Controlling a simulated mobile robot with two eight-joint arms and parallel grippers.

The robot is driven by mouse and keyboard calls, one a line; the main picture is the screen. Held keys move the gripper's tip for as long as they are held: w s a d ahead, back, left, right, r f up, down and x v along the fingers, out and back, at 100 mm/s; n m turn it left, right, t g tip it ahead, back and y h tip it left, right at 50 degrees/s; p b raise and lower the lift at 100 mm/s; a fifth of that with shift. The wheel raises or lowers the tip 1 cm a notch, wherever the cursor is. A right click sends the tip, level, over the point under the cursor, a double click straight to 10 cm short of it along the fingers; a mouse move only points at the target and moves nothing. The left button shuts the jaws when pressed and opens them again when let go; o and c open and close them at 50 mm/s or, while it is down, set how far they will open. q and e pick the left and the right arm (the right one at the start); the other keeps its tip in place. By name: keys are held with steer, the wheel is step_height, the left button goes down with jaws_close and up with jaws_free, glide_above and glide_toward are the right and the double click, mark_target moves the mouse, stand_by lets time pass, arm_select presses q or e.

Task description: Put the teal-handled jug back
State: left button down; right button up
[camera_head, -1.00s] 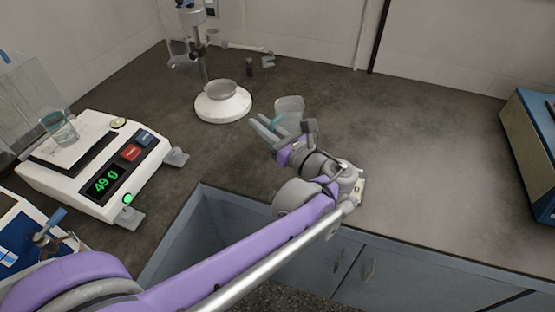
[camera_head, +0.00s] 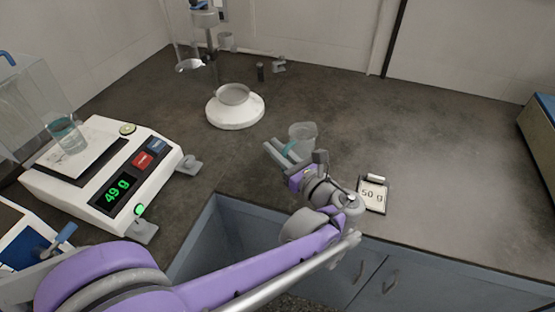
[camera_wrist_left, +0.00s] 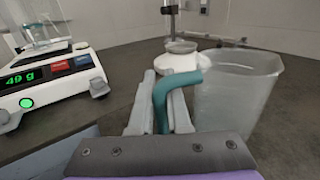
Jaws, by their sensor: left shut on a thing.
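The teal-handled jug (camera_head: 303,131) is a clear, upright cup on the grey-brown counter or just above it; I cannot tell which. In the left wrist view the jug (camera_wrist_left: 238,95) stands to the right of the fingers, and its teal handle (camera_wrist_left: 160,100) is between them. My left gripper (camera_head: 283,152) is shut on that handle; its fingers also show in the left wrist view (camera_wrist_left: 158,108). The jug looks empty. My right gripper is not in view.
A scale (camera_head: 100,185) reading 49 g holds a beaker (camera_head: 67,135) at left. The sieve shaker's white base (camera_head: 235,110) stands behind the jug. A "50 g" card (camera_head: 373,194) lies right of my wrist. The counter at right is clear up to a blue box (camera_head: 540,135).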

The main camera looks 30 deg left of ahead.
arm_select(q)
steer(key=shift+f+b, duration=0.5)
steer(key=shift+f, duration=1.1)
steer(key=shift+f, duration=0.15)
steer(key=c, duration=0.9)
jaws_free()
steer(key=shift+r, duration=0.25)
steer(key=p+v, duration=0.1)
steer(key=v, duration=1.1)
steer(key=shift+f, duration=0.1)
